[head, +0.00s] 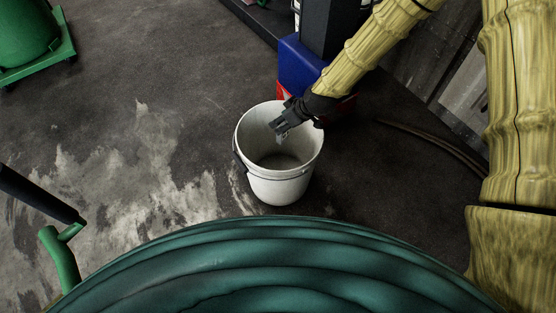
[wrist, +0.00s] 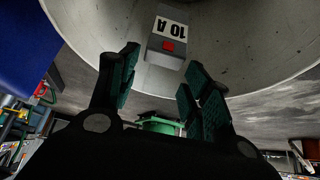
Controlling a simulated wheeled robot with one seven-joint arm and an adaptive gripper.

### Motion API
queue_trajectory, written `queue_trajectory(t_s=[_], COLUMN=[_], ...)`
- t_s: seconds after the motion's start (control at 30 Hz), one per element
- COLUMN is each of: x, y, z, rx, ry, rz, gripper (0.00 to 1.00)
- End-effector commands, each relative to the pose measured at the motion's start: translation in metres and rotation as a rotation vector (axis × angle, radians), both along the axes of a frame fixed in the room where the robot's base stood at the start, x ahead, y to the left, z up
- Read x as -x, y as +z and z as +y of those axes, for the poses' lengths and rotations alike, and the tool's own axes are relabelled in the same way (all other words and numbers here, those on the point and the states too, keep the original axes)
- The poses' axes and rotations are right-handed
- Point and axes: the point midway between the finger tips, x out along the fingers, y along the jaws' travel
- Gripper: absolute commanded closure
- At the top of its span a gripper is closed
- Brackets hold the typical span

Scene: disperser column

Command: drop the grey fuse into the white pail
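The white pail (head: 262,185) stands upright on the floor, its mouth facing up. My gripper (head: 279,128) reaches down over the pail's mouth from the upper right. In the wrist view my gripper (wrist: 160,75) has its two dark green finger pads spread apart. The grey fuse (wrist: 168,45), with a "10 A" label and a red patch, shows just past the fingertips against the pail's pale inside. A gap shows between it and the left finger. A small greyish shape below the fingertips in the head view looks like the fuse (head: 281,139). I cannot tell whether it touches the pail.
A blue block (head: 298,62) with a dark column stands right behind the pail. A large teal ribbed form (head: 270,265) fills the lower foreground. A green bin on a wheeled base (head: 35,55) stands at the upper left. Open floor lies left of the pail.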

Motion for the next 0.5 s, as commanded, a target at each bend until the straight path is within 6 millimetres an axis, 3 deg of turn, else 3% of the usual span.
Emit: queue_trajectory(t_s=[0.5], x=[0.002], y=[0.007], z=[-0.0032], rx=[0.0], ry=[-0.001], rz=[-0.001], gripper=[0.36])
